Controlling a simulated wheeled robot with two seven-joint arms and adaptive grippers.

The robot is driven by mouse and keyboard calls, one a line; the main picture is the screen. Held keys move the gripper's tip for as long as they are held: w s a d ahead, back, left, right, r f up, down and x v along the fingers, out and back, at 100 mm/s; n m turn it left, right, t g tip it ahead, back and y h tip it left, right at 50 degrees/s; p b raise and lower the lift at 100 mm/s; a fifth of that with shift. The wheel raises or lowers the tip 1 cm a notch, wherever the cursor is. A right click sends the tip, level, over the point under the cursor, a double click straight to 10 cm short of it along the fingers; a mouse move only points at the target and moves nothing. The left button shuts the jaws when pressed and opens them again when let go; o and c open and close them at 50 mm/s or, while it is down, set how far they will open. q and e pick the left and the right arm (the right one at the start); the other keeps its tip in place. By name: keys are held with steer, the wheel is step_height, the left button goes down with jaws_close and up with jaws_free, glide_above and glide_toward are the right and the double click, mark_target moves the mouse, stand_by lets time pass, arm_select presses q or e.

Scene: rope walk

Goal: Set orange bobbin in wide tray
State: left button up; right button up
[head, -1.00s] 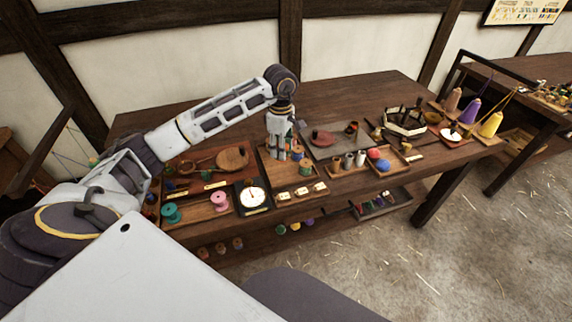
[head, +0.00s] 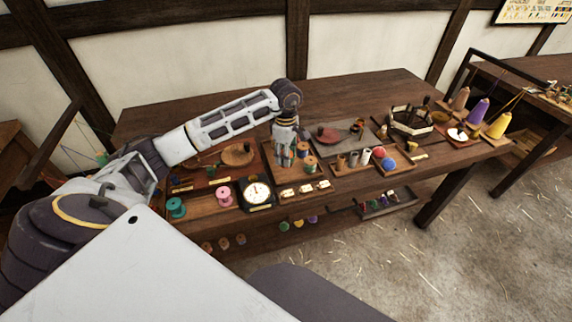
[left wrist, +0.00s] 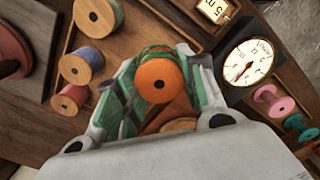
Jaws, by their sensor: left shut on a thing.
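My left gripper (head: 285,160) points down over the wooden tray with the small white label cards (head: 284,194). In the left wrist view the gripper (left wrist: 155,95) is shut on an orange bobbin (left wrist: 158,80), whose round orange end faces the camera. Green shows around the bobbin between the fingers. The head view hides the bobbin behind the fingers. Other bobbins stand beside the gripper: a blue one (left wrist: 80,66) and a red-brown one (left wrist: 70,100). I cannot tell by looks which tray is the wide one. My right gripper is out of view.
To the right are pale spools (head: 353,160) and red and blue balls (head: 388,164). The table's back stretch (head: 350,95) is clear.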

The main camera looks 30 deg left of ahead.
arm_select(q)
steer(key=shift+f, duration=1.2)
step_height(320, 180, down, 2)
steer(key=shift+f, duration=0.45)
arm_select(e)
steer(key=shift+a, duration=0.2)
arm_select(q)
steer(key=shift+f, duration=0.1)
steer(key=o, duration=0.9)
steer(key=shift+o, duration=0.4)
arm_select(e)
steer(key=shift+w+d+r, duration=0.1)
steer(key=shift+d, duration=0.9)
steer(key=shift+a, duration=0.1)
